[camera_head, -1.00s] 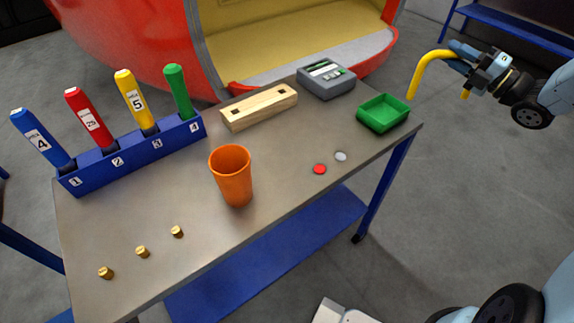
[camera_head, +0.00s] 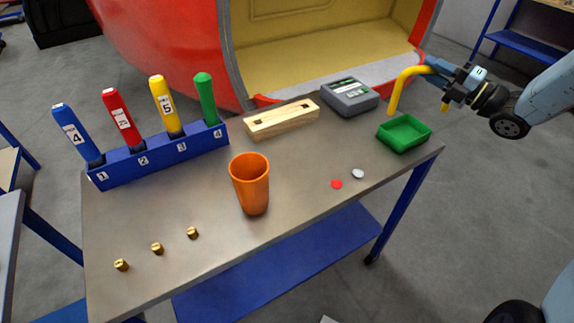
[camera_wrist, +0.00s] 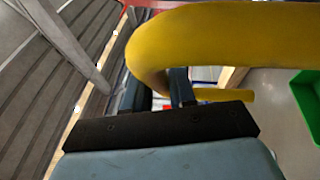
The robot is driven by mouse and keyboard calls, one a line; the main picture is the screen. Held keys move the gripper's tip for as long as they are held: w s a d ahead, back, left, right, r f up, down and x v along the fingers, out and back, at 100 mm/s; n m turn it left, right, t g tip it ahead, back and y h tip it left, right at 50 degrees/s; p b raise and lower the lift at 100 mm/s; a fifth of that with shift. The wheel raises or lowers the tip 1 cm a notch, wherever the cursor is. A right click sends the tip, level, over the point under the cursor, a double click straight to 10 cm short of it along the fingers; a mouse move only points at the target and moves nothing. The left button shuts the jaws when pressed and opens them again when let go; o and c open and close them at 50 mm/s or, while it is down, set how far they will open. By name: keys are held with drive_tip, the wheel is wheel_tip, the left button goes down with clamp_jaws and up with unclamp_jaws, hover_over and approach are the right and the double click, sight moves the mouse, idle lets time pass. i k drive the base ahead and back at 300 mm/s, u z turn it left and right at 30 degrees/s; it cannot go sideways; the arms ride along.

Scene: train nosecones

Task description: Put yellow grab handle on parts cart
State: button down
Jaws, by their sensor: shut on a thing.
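The yellow grab handle (camera_head: 396,92) is a bent yellow tube. My gripper (camera_head: 436,70) is shut on it at the upper right of the head view, with one end of the handle hanging down towards the left. In the wrist view the handle (camera_wrist: 210,38) spans the top, close to the camera, with my gripper's fingers (camera_wrist: 158,92) beneath its bend. The cart (camera_head: 300,190) has a grey top, blue legs and a blue lower shelf. In the head view the handle appears above and beyond the cart's right end, near the green tray.
On the cart stand a blue rack (camera_head: 160,155) with several coloured tools, an orange cup (camera_head: 251,184), a wooden block (camera_head: 282,119), a grey device (camera_head: 350,96) and a green tray (camera_head: 404,133). Small brass pieces and two discs lie there too. The front middle is clear.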

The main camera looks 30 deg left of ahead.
sight(297, 145)
drive_tip(key=k, duration=1.65)
drive_tip(key=u, duration=0.4)
drive_tip(key=i, duration=1.5)
drive_tip(key=u, duration=0.45)
